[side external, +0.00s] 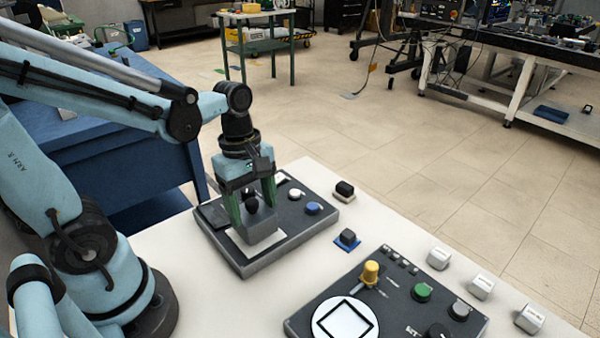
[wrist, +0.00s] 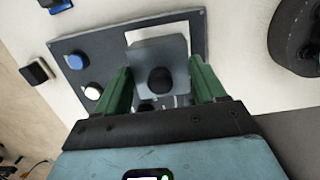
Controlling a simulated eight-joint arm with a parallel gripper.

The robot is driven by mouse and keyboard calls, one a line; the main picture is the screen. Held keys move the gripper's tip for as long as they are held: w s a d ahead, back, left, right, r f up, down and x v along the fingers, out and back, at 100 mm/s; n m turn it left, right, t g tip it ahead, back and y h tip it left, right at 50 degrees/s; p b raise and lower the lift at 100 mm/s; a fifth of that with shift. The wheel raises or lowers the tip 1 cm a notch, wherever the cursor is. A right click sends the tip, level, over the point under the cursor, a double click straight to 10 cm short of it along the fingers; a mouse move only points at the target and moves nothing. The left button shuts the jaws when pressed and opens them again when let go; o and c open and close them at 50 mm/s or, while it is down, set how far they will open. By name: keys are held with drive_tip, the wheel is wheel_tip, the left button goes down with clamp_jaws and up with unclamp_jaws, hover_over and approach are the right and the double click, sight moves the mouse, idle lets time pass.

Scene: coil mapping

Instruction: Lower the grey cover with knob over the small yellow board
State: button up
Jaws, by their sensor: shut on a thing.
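The grey cover (side external: 262,231) is a block with a round black knob on top. My gripper (side external: 252,203) has its two green fingers on either side of it and is shut on it. In the wrist view the cover (wrist: 157,52) and its knob (wrist: 160,80) sit between the green fingers of my gripper (wrist: 162,84), looking roughly level. The cover is over a white square (side external: 245,247) on a dark grey panel. I cannot tell whether it touches the panel. The small yellow board does not show in either view; the cover may hide it.
The dark panel (side external: 238,267) carries a white button (side external: 295,194) and a blue button (side external: 313,208). Small blocks stand right of it, one black (side external: 344,188) and one on blue (side external: 347,238). A second control panel (side external: 300,322) lies in front. White table (side external: 225,310) between is clear.

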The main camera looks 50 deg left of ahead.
drive_tip(key=shift+f, duration=0.5)
idle(1.0)
drive_tip(key=o, duration=1.3)
drive_tip(key=shift+c, duration=0.2)
drive_tip(key=shift+r, duration=0.1)
drive_tip(key=shift+r, duration=3.4)
